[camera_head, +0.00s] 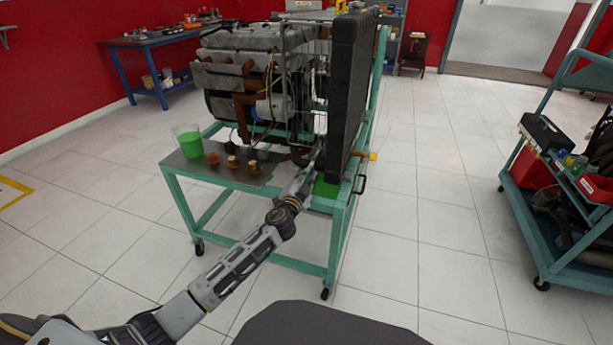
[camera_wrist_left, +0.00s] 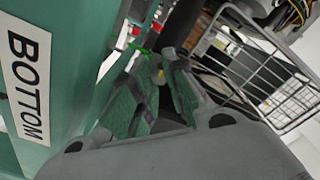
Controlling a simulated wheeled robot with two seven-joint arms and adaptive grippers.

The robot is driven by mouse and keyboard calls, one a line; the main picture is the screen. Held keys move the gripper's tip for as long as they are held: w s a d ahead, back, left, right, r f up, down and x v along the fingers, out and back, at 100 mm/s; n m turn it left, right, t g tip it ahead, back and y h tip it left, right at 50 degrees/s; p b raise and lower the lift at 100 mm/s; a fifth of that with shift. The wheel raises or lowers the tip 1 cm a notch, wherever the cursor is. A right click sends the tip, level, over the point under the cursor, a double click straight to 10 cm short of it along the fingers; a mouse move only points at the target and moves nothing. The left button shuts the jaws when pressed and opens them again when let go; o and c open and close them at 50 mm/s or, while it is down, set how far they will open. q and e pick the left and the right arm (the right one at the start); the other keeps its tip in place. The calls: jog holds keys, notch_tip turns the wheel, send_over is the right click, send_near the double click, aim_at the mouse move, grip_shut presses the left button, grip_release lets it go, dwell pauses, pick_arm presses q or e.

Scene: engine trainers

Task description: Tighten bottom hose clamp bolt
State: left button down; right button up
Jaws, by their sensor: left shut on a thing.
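My left arm reaches from the lower left to the engine trainer (camera_head: 255,85), with the left gripper (camera_head: 319,150) low beside the black radiator panel (camera_head: 347,85). In the left wrist view the left gripper (camera_wrist_left: 160,78) has its green-padded fingers closed at the tips around a small part. A small yellowish piece shows there and appears to be the bottom hose clamp bolt (camera_wrist_left: 161,76); its exact shape is hidden. A dark hose (camera_wrist_left: 180,25) runs just beyond the fingertips. A label reading BOTTOM (camera_wrist_left: 28,80) is on the green frame at left. My right gripper is not in view.
A wire guard (camera_wrist_left: 260,75) stands close on the right in the wrist view. The trainer's shelf (camera_head: 225,165) holds a green cup (camera_head: 190,143) and several brown parts. A tool cart (camera_head: 560,200) stands at right. The floor between is clear.

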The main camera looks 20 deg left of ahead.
pick_arm(q)
jog(key=m+p, duration=0.6)
jog(key=m, duration=1.4)
jog(key=shift+d+f+p, duration=0.1)
jog(key=shift+p, duration=0.3)
jog(key=shift+m, duration=0.4)
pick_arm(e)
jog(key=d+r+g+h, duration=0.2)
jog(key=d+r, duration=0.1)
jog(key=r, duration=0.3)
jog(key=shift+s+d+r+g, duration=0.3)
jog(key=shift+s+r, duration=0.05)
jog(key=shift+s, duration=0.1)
pick_arm(q)
jog(key=shift+f, duration=0.1)
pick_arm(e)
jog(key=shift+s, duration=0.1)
